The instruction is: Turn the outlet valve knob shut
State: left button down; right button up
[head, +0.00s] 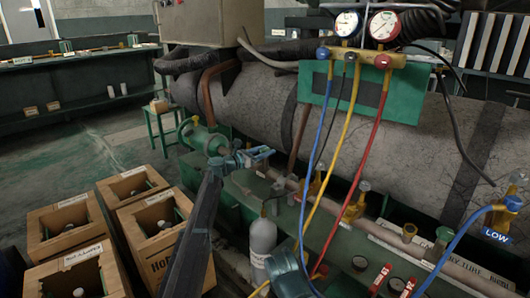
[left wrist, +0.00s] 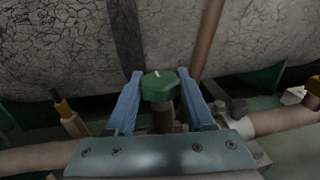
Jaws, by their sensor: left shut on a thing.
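The outlet valve knob (left wrist: 160,86) is a green, faceted cap with a pale mark on top, standing on a brass-coloured stem (left wrist: 162,118). In the left wrist view it sits between the two blue fingers of my left gripper (left wrist: 158,84), which is shut on it. In the head view my left gripper (head: 262,154) is at the pipework in front of the big grey tank; its fingers hide the knob there.
A grey cracked tank (head: 260,100) runs behind the pipes. A gauge manifold (head: 365,58) with blue, yellow and red hoses hangs to the right. A grey cylinder (head: 262,240) stands below the gripper. Wooden crates (head: 60,232) stand at the left.

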pick_arm(q)
jog(key=shift+m+g+h, duration=0.9)
jog(key=shift+m+g, duration=0.2)
jog(key=shift+g, duration=0.6)
jog(key=shift+c, duration=1.3)
grip_release()
jog(key=v, duration=1.4)
jog(key=shift+f, duration=0.2)
jog(key=shift+w, duration=0.1)
